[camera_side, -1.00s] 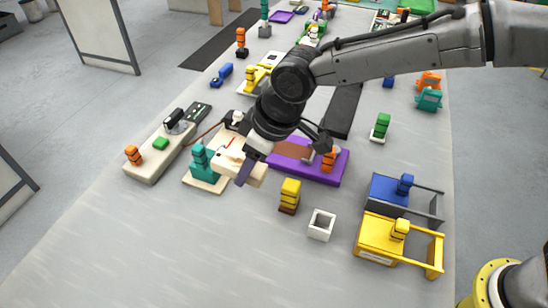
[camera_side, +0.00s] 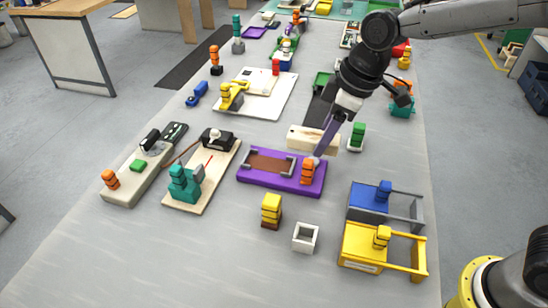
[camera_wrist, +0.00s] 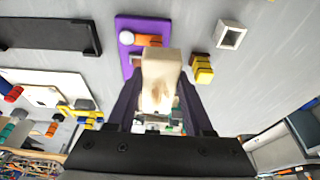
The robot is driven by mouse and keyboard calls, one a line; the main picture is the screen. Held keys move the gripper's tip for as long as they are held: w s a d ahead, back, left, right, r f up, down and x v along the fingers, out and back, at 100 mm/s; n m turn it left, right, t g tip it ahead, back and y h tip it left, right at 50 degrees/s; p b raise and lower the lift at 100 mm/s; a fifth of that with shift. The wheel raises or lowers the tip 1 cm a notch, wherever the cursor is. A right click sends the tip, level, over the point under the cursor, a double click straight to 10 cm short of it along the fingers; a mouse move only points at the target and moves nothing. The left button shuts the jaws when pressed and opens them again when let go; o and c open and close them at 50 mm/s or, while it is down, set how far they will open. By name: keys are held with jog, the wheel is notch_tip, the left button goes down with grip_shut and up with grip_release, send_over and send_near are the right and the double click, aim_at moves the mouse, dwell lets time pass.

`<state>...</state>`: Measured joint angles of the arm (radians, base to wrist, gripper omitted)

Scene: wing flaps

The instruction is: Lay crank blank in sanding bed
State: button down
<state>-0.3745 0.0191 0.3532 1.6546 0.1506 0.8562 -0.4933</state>
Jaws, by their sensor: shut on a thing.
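The crank blank (camera_side: 303,138) is a cream, wood-like block with a brownish mark. My gripper (camera_side: 322,148) is shut on it, and its dark purple fingers flank the block (camera_wrist: 157,75) in the wrist view. The sanding bed (camera_side: 250,180) appears to be the purple base with a brown pad between grey metal stops and an orange handle at its right end. The block appears raised, just beyond the bed's right part in the side view.
A green handle (camera_side: 357,134) stands close to the right of my gripper. A yellow handle (camera_side: 271,206) and an open white box (camera_side: 305,238) stand in front of the bed. A teal clamp station (camera_side: 185,185) is at its left. The table's front left is clear.

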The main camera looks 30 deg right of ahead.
jog(key=w+a+f, duration=0.1)
jog(key=w, duration=0.2)
jog(key=w+a+f, duration=0.1)
jog(key=w, duration=0.1)
jog(key=shift+w+a+f, duration=0.25)
jog(key=shift+a+f, duration=0.05)
jog(key=shift+f, duration=0.05)
send_over(273, 165)
jog(key=s+d, duration=0.1)
jog(key=s, duration=0.1)
jog(key=x, duration=0.3)
jog(key=d+x, duration=0.1)
jog(key=shift+s+f, duration=0.25)
jog(key=shift+f, duration=0.1)
jog(key=shift+w+a+f, duration=0.3)
jog(key=shift+w+f, duration=0.15)
jog(key=shift+f, duration=1.7)
jog(key=shift+f, duration=0.1)
